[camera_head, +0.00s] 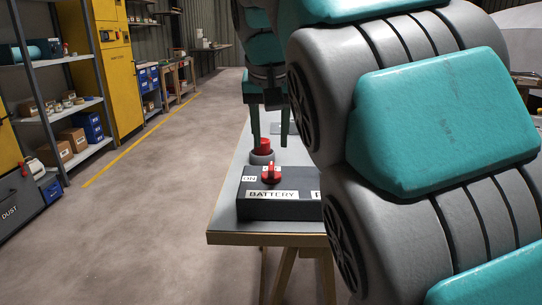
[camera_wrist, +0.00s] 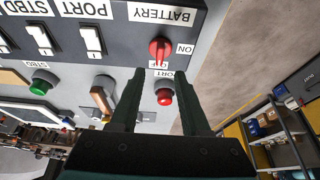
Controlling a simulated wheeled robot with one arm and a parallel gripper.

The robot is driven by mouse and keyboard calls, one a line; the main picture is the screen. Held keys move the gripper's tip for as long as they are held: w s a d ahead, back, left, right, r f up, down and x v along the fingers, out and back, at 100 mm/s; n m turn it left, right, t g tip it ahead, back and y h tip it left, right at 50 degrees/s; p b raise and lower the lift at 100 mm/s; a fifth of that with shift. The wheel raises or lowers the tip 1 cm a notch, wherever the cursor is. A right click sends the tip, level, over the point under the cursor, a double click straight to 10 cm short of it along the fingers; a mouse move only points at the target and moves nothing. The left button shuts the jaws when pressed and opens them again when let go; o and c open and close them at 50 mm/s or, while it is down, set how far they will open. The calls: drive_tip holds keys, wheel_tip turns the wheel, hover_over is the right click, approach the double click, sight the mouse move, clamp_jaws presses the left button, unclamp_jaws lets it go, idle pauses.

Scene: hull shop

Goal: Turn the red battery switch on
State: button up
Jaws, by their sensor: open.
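The red battery switch (camera_head: 271,174) is a rotary knob on top of a dark box (camera_head: 272,211) labelled BATTERY. In the wrist view the red switch (camera_wrist: 160,50) shows upside down, with an ON label to its right and an OFF label, partly covered, below it. Its handle lies roughly up and down in that view. My gripper (camera_head: 270,133) is open and empty, fingers pointing down, beyond the switch in the head view. In the wrist view my gripper (camera_wrist: 160,75) has its fingertips spread just below the switch, apart from it.
Shelves (camera_head: 62,118) stand left across open floor. My arm hides the bench's right side.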

sight(271, 166)
drive_tip(key=shift+x, duration=3.6)
drive_tip(key=shift+s, duration=0.1)
clamp_jaws()
